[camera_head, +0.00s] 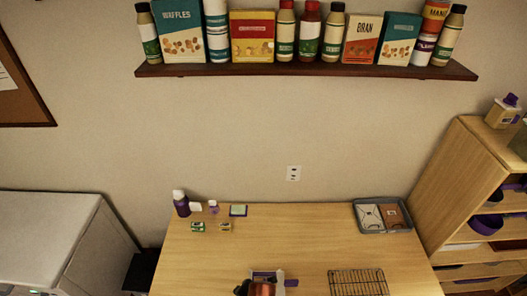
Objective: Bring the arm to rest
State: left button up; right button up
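Neither of my arms nor grippers can be made out in the head view. The wooden table (300,244) stands below the wall, its near part cut off by the bottom edge. At the bottom edge, a dark and copper-coloured thing (262,288) shows in part beside a pale box-like thing with purple parts (276,274); what they are is unclear.
On the table are a purple bottle (181,204), several small items, a grey tray (384,229) and a wire rack (358,283). A loaded shelf (307,70) hangs above. A white appliance (45,240) stands left, a wooden cabinet (455,185) right. The table's middle is clear.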

jog(key=w+d+r+m+t, duration=0.1)
jog(key=d+r+m, duration=0.1)
jog(key=d+m, duration=0.55)
jog(key=d+r+m, duration=0.3)
jog(key=d+m, duration=0.4)
jog(key=m, duration=0.1)
jog(key=s+d+f+m+h, duration=0.1)
jog(key=s+d+m, duration=0.35)
jog(key=d, duration=0.55)
jog(key=s+d+f+m+h, duration=0.15)
jog(key=s+d+m, duration=0.3)
jog(key=d, duration=0.45)
jog(key=s+d+f+m+h, duration=0.15)
jog(key=s+d+m, duration=0.3)
jog(key=d, duration=0.55)
notch_tip(320, 180, down, 39)
jog(key=s+a+n+g+b, duration=0.1)
jog(key=s+a+g+b, duration=0.1)
jog(key=b, duration=0.8)
jog(key=s+f+b, duration=0.4)
jog(key=s+f, duration=0.6)
jog(key=f, duration=0.2)
jog(key=s+f+g+b, duration=0.1)
jog(key=s+f+b, duration=0.3)
jog(key=s+f, duration=0.6)
notch_tip(320, 180, down, 4)
jog(key=shift+d+r+n, duration=0.15)
jog(key=shift+r+n, duration=0.1)
jog(key=shift+n, duration=0.15)
